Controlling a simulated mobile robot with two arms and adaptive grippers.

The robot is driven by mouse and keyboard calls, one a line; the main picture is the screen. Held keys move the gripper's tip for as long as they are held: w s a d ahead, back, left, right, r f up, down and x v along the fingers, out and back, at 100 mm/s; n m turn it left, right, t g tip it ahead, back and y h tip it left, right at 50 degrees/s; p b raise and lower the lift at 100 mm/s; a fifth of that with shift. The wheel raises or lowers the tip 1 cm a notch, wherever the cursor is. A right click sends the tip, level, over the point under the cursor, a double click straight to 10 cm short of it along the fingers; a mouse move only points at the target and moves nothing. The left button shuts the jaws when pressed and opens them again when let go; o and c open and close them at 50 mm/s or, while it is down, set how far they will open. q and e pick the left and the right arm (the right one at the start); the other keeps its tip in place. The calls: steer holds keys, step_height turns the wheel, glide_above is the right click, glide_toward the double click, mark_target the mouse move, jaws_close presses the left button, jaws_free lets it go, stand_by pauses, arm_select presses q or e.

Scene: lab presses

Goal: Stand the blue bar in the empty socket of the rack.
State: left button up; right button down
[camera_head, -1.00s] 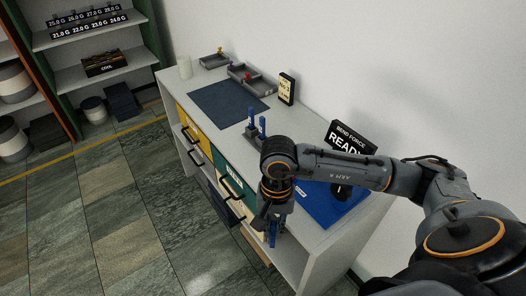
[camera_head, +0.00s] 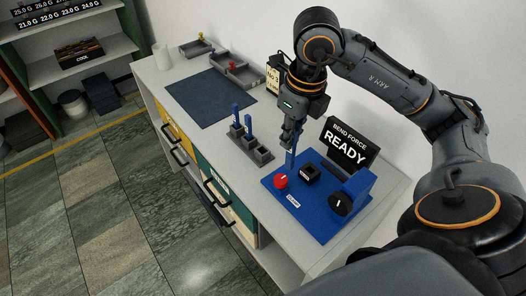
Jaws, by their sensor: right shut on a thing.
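My right gripper (camera_head: 291,139) points down above the counter and is shut on a blue bar (camera_head: 291,159). The bar hangs roughly upright below the fingers, in front of or over the back left of the blue press; its exact height is hard to tell. The dark grey rack (camera_head: 250,148) stands on the counter to the left of the bar. Two blue bars, one at the far end (camera_head: 236,114) and one in the middle (camera_head: 249,124), stand upright in it. Its near right socket (camera_head: 263,155) looks empty. My left gripper is out of view.
The blue bend-force press (camera_head: 310,208) has a red knob (camera_head: 281,181) and a black display (camera_head: 347,145) reading READY. The counter left of the rack is clear.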

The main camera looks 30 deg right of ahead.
steer(key=w+d+f+m+p, duration=0.1)
steer(key=w+f+p, duration=0.5)
steer(key=w+f, duration=0.6)
steer(key=shift+w+d+m, duration=0.3)
steer(key=shift+w+d, duration=0.45)
steer(key=shift+w, duration=0.3)
steer(key=c, duration=1.4)
jaws_free()
steer(key=shift+r, duration=0.15)
